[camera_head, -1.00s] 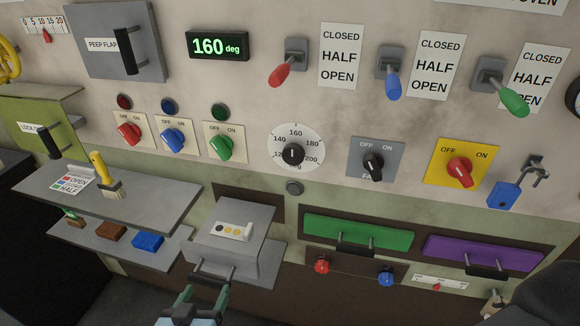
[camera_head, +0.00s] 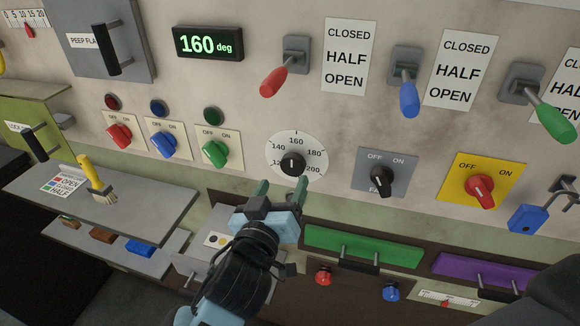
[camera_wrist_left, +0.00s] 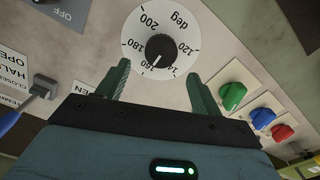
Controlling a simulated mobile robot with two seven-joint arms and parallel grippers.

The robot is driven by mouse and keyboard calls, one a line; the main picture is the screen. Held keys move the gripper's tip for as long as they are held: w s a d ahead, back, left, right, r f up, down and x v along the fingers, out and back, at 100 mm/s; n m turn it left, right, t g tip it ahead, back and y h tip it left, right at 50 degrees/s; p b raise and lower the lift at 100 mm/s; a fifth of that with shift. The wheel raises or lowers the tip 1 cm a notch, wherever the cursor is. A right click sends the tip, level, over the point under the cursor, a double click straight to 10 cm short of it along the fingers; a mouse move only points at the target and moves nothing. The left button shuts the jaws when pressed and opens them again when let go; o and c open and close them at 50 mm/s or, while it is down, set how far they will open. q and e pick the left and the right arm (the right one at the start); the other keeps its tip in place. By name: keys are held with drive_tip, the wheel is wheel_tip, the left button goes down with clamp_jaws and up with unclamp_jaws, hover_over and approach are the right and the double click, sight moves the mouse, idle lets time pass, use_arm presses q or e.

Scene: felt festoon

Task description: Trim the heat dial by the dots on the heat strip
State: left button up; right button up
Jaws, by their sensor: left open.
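The heat dial (camera_head: 292,163) is a black knob on a round white scale plate. Its white mark points up to about 160, and the green display (camera_head: 208,44) reads 160 deg. My left gripper (camera_head: 281,189) is open and empty just below the dial, its green fingers pointing up at it. In the left wrist view the dial (camera_wrist_left: 160,48) lies ahead, between and beyond the two spread fingertips (camera_wrist_left: 158,70). The heat strip (camera_head: 214,240) with its dots is on the grey box at lower left; my left arm hides part of it. My right gripper is not in view.
Red (camera_head: 118,136), blue (camera_head: 163,145) and green (camera_head: 215,153) switches sit left of the dial. A grey-plated black knob (camera_head: 381,181) sits right. Levers (camera_head: 275,82) hang above. A green drawer (camera_head: 362,246) lies below right. A brush (camera_head: 97,180) stands on the shelf.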

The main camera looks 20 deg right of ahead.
sight(293, 167)
use_arm(q)
drive_tip(key=x, duration=0.5)
drive_tip(key=shift+w+d, duration=0.15)
drive_tip(key=shift+w, duration=0.05)
drive_tip(key=shift+w+d, duration=0.25)
drive_tip(key=shift+w, duration=0.15)
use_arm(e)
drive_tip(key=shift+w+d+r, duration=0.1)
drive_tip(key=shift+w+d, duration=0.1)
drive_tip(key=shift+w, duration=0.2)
